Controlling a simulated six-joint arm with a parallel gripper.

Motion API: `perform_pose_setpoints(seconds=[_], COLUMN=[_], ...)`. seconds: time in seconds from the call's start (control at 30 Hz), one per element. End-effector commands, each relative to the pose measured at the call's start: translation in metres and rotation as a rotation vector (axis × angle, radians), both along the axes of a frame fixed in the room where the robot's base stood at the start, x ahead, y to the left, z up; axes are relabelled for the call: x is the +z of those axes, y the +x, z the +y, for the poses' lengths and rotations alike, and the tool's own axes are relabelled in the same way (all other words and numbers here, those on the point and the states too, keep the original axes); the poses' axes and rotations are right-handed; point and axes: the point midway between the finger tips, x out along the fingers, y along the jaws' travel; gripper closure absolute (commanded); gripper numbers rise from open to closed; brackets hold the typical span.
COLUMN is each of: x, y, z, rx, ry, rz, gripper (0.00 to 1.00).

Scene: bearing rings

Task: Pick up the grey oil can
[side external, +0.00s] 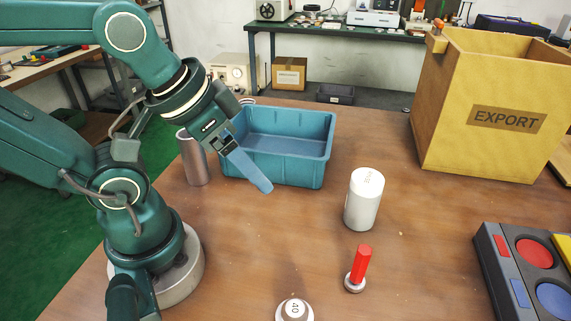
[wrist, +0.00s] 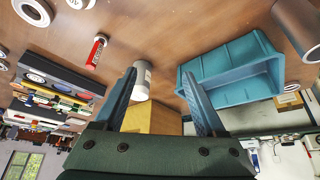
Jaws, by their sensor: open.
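A grey metallic cylinder, which looks like the grey oil can (side external: 195,163), stands upright on the table left of the blue bin, partly behind my arm. In the wrist view the grey oil can (wrist: 294,24) shows at the upper right corner, cut off by the edge. My gripper (side external: 257,178) is tilted down in front of the blue bin, above the table and apart from the can. In the wrist view my gripper (wrist: 160,80) has its two blue fingers spread with nothing held between them.
A blue bin (side external: 285,170) stands beside the can. A white cylinder (side external: 363,200), a red-handled piece (side external: 359,270) and a white piece marked 40 (side external: 294,311) stand towards the front. An EXPORT box (side external: 460,150) is at back right, a button panel (side external: 500,275) at front right.

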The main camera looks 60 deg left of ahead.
Motion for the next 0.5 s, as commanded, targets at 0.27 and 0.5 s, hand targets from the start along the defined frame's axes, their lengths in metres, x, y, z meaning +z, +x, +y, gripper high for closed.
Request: perform_pose_setpoints(seconds=[0.27, 0.5], x=[0.000, 0.019], y=[0.000, 0.001], z=[0.000, 0.000], rx=[0.000, 0.000], ry=[0.000, 0.000], rz=[0.000, -0.006], gripper=[0.00, 0.00])
